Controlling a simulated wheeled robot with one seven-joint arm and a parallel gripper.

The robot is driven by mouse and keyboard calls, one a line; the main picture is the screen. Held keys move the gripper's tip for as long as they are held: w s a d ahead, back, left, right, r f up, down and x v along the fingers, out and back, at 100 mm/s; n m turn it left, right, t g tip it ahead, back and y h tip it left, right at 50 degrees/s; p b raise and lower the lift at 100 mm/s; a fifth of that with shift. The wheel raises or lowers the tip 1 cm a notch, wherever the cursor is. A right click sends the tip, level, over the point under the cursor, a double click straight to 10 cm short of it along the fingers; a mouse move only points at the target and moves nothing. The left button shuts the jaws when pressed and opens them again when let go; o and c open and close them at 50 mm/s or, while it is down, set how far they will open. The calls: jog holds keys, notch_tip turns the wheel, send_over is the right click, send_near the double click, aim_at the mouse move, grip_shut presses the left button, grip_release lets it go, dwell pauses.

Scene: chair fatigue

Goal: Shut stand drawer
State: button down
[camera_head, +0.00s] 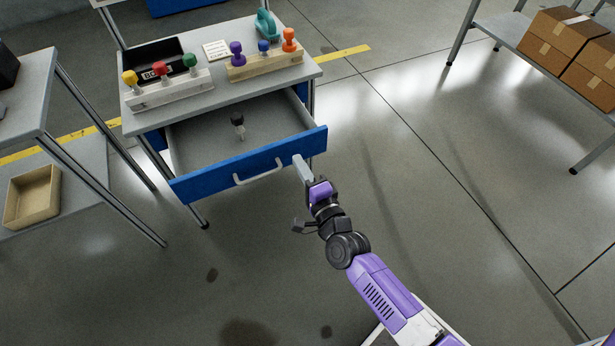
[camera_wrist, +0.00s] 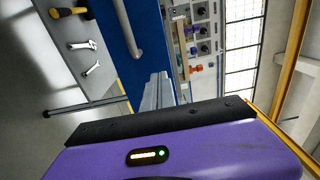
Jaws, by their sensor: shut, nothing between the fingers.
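The stand (camera_head: 222,85) has a grey top, and its blue-fronted drawer (camera_head: 215,181) is pulled out. A curved metal handle (camera_head: 258,173) is on the drawer front; it also shows in the wrist view (camera_wrist: 128,30). Inside the open drawer lies a small item with a black head (camera_head: 238,120). My gripper (camera_head: 299,163) is shut and empty, with its fingertips at the right part of the drawer front, right of the handle. The fingers (camera_wrist: 158,90) also point at the blue front in the wrist view. I cannot tell whether they touch it.
Stamps in two holders and a black box stand on the stand's top. A grey table (camera_head: 30,85) with a tan tray (camera_head: 33,195) on its lower shelf is at left. Cardboard boxes (camera_head: 565,45) sit on a rack at right. The floor between is clear.

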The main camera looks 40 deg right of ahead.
aim_at(286, 140)
jog(key=shift+x, duration=3.1)
